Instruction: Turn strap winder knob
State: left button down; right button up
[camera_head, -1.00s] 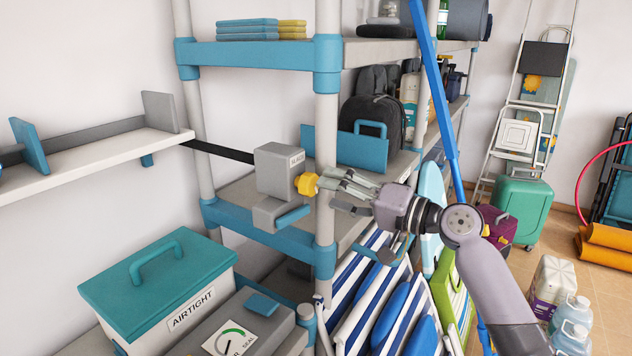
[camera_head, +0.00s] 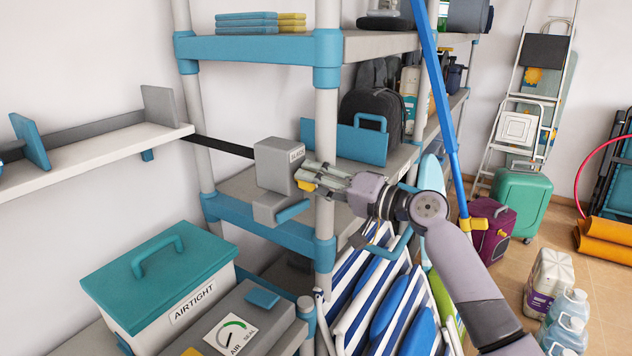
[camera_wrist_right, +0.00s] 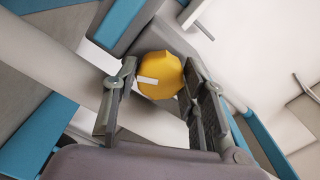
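The strap winder (camera_head: 275,165) is a grey box with a small label, fixed at the shelf post. A dark strap (camera_head: 222,147) runs from it to the left. Its yellow knob (camera_head: 306,184) is partly covered by my right gripper (camera_head: 312,176). In the right wrist view the knob (camera_wrist_right: 161,75) sits between the two fingertips of my right gripper (camera_wrist_right: 160,66), with a white mark on its left side. The fingers stand at either side of the knob, at or very near its surface. Whether they press on it is unclear. My left gripper is out of view.
A teal-lidded box (camera_head: 160,275) and a grey case with a gauge (camera_head: 232,334) stand below left. A white wall shelf (camera_head: 95,155) is at the left. Striped folded chairs (camera_head: 370,300) and a blue pole (camera_head: 440,110) are close to my right arm.

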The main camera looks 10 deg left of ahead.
jog(key=c, duration=0.6)
jog(key=shift+m+p, duration=3.25)
jog(key=shift+m, duration=0.15)
jog(key=o, duration=1.1)
jog(key=shift+o, duration=0.2)
